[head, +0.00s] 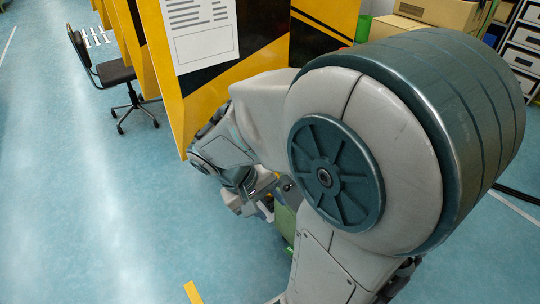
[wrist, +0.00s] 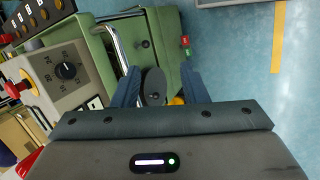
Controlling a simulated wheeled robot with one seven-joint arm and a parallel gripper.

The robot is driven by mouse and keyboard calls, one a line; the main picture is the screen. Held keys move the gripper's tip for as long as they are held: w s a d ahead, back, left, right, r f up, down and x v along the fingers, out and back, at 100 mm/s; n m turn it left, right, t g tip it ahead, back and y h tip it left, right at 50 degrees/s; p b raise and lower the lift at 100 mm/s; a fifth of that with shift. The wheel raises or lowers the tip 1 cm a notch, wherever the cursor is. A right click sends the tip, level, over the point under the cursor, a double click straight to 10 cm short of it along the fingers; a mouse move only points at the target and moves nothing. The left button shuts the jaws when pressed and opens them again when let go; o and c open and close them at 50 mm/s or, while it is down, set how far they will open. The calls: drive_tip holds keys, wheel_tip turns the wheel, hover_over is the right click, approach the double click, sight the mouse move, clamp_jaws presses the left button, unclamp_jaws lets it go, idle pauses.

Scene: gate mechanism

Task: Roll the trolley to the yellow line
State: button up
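The trolley is a green cabinet (wrist: 168,28) in the wrist view, with a chrome bar (wrist: 117,45) along one side. In the head view only a green sliver (head: 285,218) shows; my arm hides the rest. My gripper (wrist: 160,70) is at the trolley, its two blue fingers apart. A dark oval piece (wrist: 154,84) shows between them, with a gap towards the right finger; contact cannot be told. In the head view my gripper (head: 262,197) is low, behind my arm. The yellow line (wrist: 279,38) lies on the blue floor at the right; it also shows in the head view (head: 193,292).
A control box with a dial (wrist: 66,71) and red button is at the wrist view's left. A yellow-black panel (head: 215,75) stands behind my arm. An office chair (head: 115,75) is at the far left. Floor on the left is clear.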

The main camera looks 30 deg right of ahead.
drive_tip(key=w+d+f+n+t+h+b, duration=0.1)
drive_tip(key=w+d+f+t+h+b, duration=0.15)
drive_tip(key=w+f+h+b, duration=0.3)
drive_tip(key=w+d+f+n+t+h+b, duration=0.1)
drive_tip(key=w+d+f+h+b, duration=0.15)
drive_tip(key=w+f+h, duration=0.45)
drive_tip(key=d+f, duration=0.1)
drive_tip(key=d, duration=0.3)
drive_tip(key=d+f+y, duration=0.1)
drive_tip(key=d, duration=0.4)
drive_tip(key=d+f+y, duration=0.1)
drive_tip(key=d, duration=0.4)
drive_tip(key=shift+f+g, duration=0.1)
drive_tip(key=shift+g, duration=0.15)
clamp_jaws()
